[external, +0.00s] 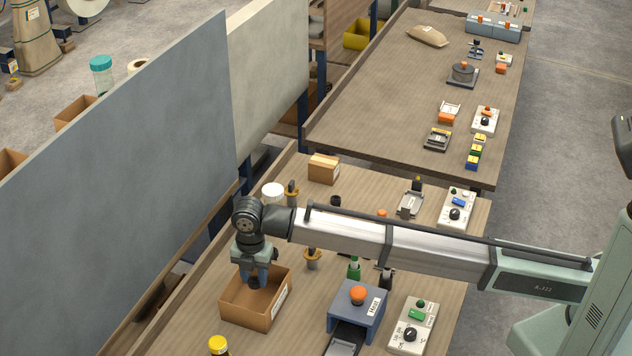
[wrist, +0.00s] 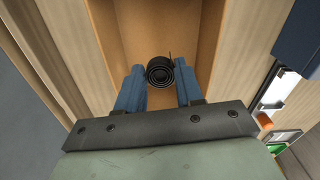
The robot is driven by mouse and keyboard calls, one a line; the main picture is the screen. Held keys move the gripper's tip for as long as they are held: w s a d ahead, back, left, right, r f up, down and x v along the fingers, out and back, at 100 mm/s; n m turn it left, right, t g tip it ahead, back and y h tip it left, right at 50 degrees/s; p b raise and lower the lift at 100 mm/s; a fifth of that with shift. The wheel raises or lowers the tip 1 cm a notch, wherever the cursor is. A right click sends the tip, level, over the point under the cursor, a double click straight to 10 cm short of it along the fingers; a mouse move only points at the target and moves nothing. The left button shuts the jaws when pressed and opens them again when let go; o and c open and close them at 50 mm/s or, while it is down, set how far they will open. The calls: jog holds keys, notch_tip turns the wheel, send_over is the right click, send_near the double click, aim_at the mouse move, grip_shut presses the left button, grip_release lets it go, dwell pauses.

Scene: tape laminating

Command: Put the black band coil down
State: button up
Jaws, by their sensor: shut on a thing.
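The black band coil (wrist: 160,73) shows in the wrist view as a dark spiral roll between the tips of my two blue fingers. My gripper (wrist: 159,84) is shut on it. The open cardboard box (wrist: 210,40) lies around and beneath the coil in that view. In the external view my gripper (external: 257,277) points down into the cardboard box (external: 247,309), its fingers partly below the rim. The coil is hidden there. I cannot tell whether the coil touches the box floor.
A blue heat unit (external: 350,318) with an orange knob stands right of the box, with a white control panel (external: 413,325) beyond it. A yellow-capped jar (external: 219,345) stands in front. A small closed carton (external: 324,169) sits farther back. A grey partition (external: 120,180) rises at left.

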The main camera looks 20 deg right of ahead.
aim_at(257, 302)
jog(key=shift+f, duration=3.45)
jog(key=shift+f, duration=0.15)
jog(key=o, duration=1)
notch_tip(257, 302, up, 12)
jog(key=shift+r, duration=0.15)
